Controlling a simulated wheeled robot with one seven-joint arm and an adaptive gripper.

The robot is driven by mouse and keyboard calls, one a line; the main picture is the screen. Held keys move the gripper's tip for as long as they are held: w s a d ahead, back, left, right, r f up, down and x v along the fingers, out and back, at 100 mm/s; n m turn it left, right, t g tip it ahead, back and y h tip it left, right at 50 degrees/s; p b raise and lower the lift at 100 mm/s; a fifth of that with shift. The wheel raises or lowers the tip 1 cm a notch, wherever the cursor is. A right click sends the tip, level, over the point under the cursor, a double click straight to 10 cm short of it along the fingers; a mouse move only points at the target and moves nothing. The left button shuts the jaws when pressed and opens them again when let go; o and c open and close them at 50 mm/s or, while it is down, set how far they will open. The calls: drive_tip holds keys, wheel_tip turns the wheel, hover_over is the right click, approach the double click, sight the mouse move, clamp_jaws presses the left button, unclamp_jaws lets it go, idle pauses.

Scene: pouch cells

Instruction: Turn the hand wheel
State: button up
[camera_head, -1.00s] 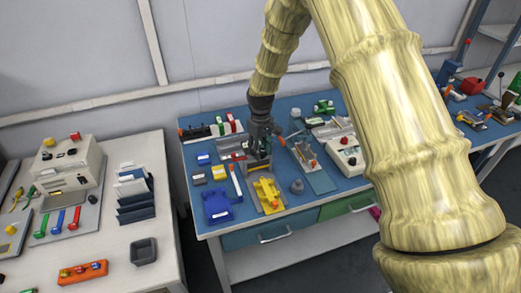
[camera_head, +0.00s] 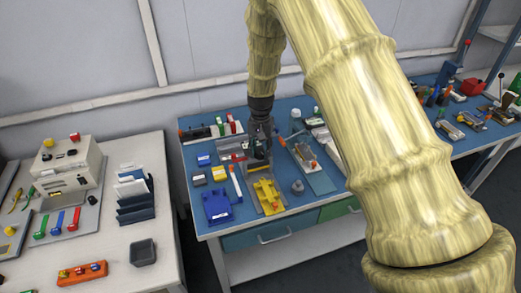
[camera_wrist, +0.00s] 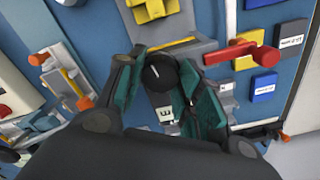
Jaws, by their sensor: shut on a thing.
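The hand wheel appears to be a round black knob (camera_wrist: 160,72) with a pale mark on its top, in the wrist view. It sits on a grey fixture (camera_wrist: 178,52). My gripper (camera_wrist: 158,88) has teal-padded fingers on both sides of the knob and is shut on it. In the head view my gripper (camera_head: 260,147) is low over the blue bench, behind a yellow fixture (camera_head: 267,192). The gripper hides the knob there.
A red handle (camera_wrist: 240,53) is close to the right finger in the wrist view. A blue block (camera_head: 217,205) and small boxes (camera_head: 200,179) stand left of the gripper on the bench. A grey-based device (camera_head: 310,168) stands to its right.

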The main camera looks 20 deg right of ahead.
sight(261, 151)
drive_tip(key=shift+w+r+m, duration=0.1)
drive_tip(key=shift+m, duration=1)
drive_tip(key=o, duration=1)
drive_tip(key=shift+o, duration=0.2)
wheel_tip(261, 151, up, 12)
